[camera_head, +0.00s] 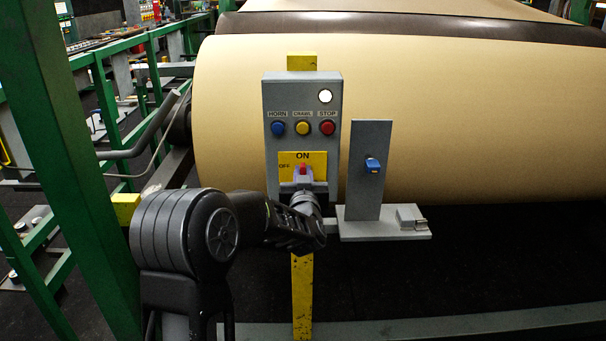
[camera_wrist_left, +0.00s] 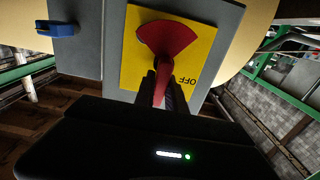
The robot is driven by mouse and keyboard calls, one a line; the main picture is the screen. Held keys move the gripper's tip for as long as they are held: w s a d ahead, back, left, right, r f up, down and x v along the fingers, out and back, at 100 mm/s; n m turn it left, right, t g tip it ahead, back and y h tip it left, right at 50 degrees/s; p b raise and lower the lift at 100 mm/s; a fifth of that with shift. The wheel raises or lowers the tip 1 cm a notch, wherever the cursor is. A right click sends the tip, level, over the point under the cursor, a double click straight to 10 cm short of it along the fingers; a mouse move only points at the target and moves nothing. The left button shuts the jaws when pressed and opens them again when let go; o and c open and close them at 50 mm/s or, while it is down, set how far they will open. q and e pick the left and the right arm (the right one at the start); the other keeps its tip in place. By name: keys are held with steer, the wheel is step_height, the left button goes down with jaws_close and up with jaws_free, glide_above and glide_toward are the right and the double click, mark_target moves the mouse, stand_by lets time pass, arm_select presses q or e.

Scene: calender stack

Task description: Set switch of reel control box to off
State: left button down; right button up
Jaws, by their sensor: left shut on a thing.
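The grey reel control box (camera_head: 272,170) stands on a yellow post in front of the big tan roll. Its yellow plate (camera_head: 287,158) reads ON at the top and OFF at the left. The red switch (camera_head: 303,169) sits on this plate below ON. It also shows in the left wrist view (camera_wrist_left: 168,36), upside down, with OFF beside its handle. My left gripper (camera_head: 304,179) reaches up from below, and its fingers (camera_wrist_left: 162,88) are shut around the switch handle. The handle seems to lie on the ON side; the fingers partly hide it. My right gripper is not in view.
Blue, yellow and red buttons (camera_head: 302,128) and a white lamp (camera_head: 325,96) sit above the plate. A grey bracket (camera_head: 370,205) with a blue knob (camera_head: 373,165) stands close on the right. A green post (camera_head: 70,150) rises at the left.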

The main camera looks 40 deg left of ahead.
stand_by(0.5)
arm_select(q)
steer(key=shift+s+a+f+n+b, duration=0.15)
steer(key=shift+n+b, duration=0.35)
steer(key=shift+b, duration=0.5)
steer(key=shift+s+a+f+n+b, duration=0.25)
steer(key=shift+f+n+b, duration=0.15)
steer(key=shift+n+b, duration=2.7)
steer(key=shift+s+a+f+n+b, duration=0.15)
steer(key=shift+a+f+n+b, duration=0.2)
steer(key=shift+n+b, duration=2.75)
steer(key=shift+s+a+f+n+b, duration=0.2)
steer(key=shift+f+n+b, duration=0.2)
steer(key=shift+n+b, duration=2.7)
steer(key=shift+m+b, duration=0.7)
steer(key=shift+b, duration=0.05)
steer(key=c, duration=1.4)
jaws_free()
